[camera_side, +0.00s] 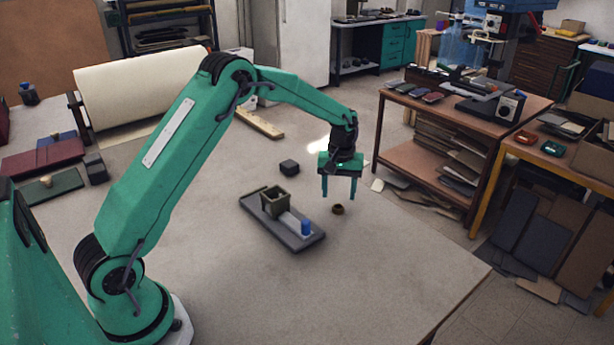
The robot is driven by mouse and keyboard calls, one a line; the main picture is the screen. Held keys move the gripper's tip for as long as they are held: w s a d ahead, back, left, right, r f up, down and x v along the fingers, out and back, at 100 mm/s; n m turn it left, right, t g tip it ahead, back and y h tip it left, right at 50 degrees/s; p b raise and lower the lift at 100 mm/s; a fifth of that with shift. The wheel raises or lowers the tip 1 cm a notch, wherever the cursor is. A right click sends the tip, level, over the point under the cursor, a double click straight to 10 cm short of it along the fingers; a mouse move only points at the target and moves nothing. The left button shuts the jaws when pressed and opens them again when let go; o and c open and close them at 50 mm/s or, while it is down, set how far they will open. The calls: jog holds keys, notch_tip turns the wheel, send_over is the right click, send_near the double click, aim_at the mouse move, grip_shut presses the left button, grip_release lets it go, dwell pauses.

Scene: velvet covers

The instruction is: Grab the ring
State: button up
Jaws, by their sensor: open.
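A small brown ring (338,209) lies on the grey table (400,270), to the right of a dark grey tray. My gripper (338,197) points down with its two green fingers apart. Its fingertips are above and around the ring's position in the picture, and the right finger overlaps the area just behind it. I cannot tell the exact height gap. Nothing shows between the fingers.
The dark grey tray (263,221) bears an olive open box (274,203) and a blue cylinder (306,227). A small black block (289,167) lies behind it. The table's front right is clear up to its edge. A wooden workbench (470,100) stands beyond the right side.

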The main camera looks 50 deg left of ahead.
aim_at(338, 207)
jog(key=shift+f, duration=2.25)
jog(key=c, duration=1.1)
jog(key=shift+o, duration=0.2)
jog(key=shift+r, duration=0.2)
jog(key=shift+r, duration=0.55)
jog(key=r, duration=0.1)
jog(key=d+r, duration=0.1)
jog(key=r, duration=0.1)
jog(key=shift+s+r, duration=0.1)
jog(key=shift+r, duration=0.05)
jog(key=s+d+r, duration=0.4)
jog(key=d+r, duration=0.2)
jog(key=d, duration=0.4)
jog(key=shift+s+r, duration=0.15)
jog(key=shift+s, duration=0.05)
